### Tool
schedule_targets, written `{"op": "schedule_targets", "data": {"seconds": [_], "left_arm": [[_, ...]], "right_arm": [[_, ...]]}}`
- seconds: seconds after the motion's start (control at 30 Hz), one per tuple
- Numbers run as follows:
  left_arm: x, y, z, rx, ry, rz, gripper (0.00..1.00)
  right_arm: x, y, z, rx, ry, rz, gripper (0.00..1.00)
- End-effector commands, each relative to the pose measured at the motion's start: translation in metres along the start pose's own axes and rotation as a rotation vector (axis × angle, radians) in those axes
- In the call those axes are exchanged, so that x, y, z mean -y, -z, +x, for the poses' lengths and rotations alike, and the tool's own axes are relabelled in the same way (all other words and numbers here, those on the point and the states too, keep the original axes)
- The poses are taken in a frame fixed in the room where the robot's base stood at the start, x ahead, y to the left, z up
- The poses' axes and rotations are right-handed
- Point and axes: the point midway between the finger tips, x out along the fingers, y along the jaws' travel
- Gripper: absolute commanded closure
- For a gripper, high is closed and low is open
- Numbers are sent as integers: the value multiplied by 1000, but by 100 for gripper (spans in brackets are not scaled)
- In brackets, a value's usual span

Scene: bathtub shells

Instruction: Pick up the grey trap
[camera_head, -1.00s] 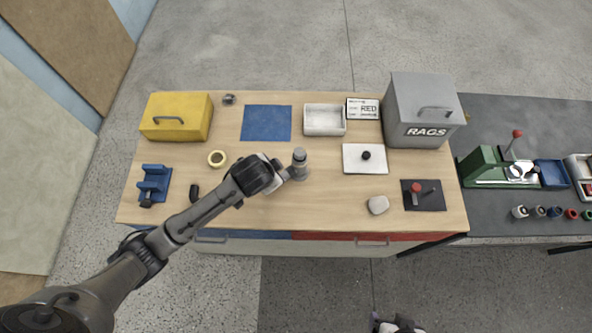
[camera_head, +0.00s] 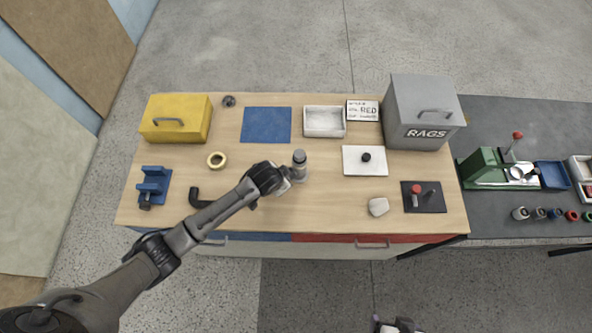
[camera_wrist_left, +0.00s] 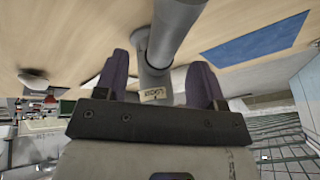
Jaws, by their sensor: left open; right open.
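The grey trap (camera_head: 300,167), a grey cylinder-shaped fitting, stands on the wooden worktop near its middle. In the left wrist view the trap (camera_wrist_left: 155,78) shows as a grey body with a side pipe and a small label. My left gripper (camera_head: 289,173) is at its left side in the head view. In the left wrist view the gripper's two dark fingers (camera_wrist_left: 162,85) are open on either side of the trap; whether they touch it I cannot tell. My right gripper (camera_head: 398,326) is open at the bottom edge of the head view, far from the trap.
A brass-coloured ring (camera_head: 216,160) and a black elbow (camera_head: 197,198) lie left of the trap. A blue mat (camera_head: 266,124) and white tray (camera_head: 324,122) lie behind it. A white plate (camera_head: 365,160), pale lump (camera_head: 378,206) and grey RAGS bin (camera_head: 420,112) are to the right.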

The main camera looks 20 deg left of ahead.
Motion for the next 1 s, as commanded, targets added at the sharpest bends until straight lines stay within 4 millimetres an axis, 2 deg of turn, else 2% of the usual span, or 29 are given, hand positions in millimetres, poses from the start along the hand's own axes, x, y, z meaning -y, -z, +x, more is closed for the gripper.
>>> {"op": "schedule_targets", "data": {"seconds": [0.23,0.4,1.0], "left_arm": [[3,-4,31,2,0,0,37],[2,-5,43,2,0,0,37],[2,-5,46,1,0,0,37]], "right_arm": [[1,1,-2,-1,4,5,15],[2,1,-2,-1,4,6,15],[-1,0,-2,1,-2,-2,15]]}}
